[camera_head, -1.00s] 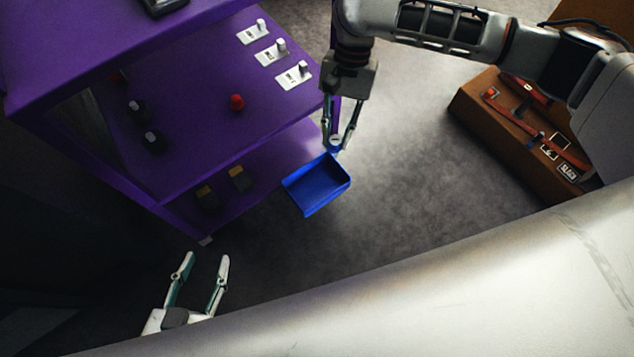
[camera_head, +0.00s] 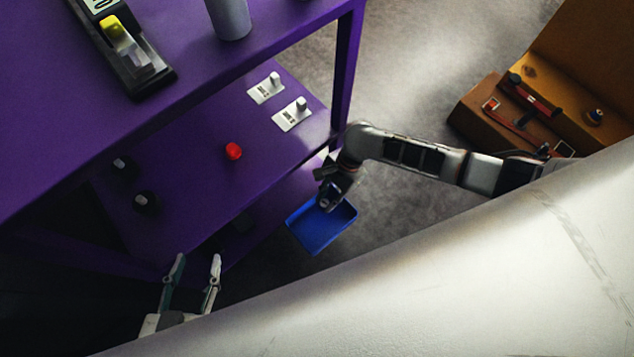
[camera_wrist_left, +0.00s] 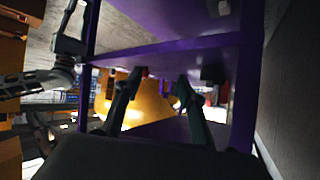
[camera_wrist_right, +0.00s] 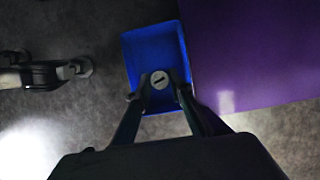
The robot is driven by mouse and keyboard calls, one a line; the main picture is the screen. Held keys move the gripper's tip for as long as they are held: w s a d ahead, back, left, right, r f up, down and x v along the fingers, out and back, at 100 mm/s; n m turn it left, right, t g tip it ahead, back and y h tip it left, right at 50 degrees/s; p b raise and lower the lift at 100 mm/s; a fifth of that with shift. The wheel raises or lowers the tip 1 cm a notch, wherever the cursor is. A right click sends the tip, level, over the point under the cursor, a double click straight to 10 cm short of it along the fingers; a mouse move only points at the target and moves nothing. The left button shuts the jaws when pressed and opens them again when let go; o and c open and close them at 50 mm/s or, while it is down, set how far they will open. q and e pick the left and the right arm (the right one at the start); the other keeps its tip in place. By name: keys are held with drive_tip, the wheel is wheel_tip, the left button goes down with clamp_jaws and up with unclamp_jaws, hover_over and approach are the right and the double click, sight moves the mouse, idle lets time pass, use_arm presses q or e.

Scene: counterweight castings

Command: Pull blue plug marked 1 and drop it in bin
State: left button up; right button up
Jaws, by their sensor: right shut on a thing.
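My right gripper (camera_wrist_right: 160,82) is shut on a small round plug (camera_wrist_right: 160,79), whose pale face with a dark mark shows between the fingertips in the right wrist view. I cannot read the mark for sure. The blue bin (camera_head: 322,232) is an open, shallow box beside the purple shelf. It also shows behind the plug in the right wrist view (camera_wrist_right: 130,60). In the head view my right gripper (camera_head: 328,203) is over the bin and the plug is hard to make out. My left gripper (camera_head: 192,260) is open and empty at the lower left.
The purple shelf unit (camera_head: 190,190) fills the left, with a red knob (camera_head: 233,151), black knobs (camera_head: 145,200) and white switch plates (camera_head: 292,114). A brown case (camera_head: 530,110) with red straps stands at the far right. Grey floor (camera_head: 420,90) lies between.

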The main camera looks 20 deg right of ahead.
drive_tip(key=shift+f, duration=0.35)
drive_tip(key=shift+s+f+b, duration=0.25)
drive_tip(key=shift+f+b, duration=0.25)
drive_tip(key=shift+s+f+b, duration=0.2)
drive_tip(key=shift+f+b, duration=0.3)
wheel_tip(320, 180, down, 4)
drive_tip(key=b, duration=0.3)
drive_tip(key=shift+w+r+b, duration=0.1)
drive_tip(key=shift+r+b, duration=0.15)
drive_tip(key=shift+b, duration=0.05)
drive_tip(key=shift+w, duration=0.2)
use_arm(q)
drive_tip(key=d+n, duration=0.1)
drive_tip(key=d+r+n+h, duration=0.1)
drive_tip(key=d, duration=0.3)
drive_tip(key=shift+d+r+n+t, duration=0.25)
drive_tip(key=shift+r+n+t, duration=0.05)
drive_tip(key=shift+n+t, duration=0.1)
use_arm(e)
drive_tip(key=shift+w+r, duration=0.1)
drive_tip(key=o, duration=1)
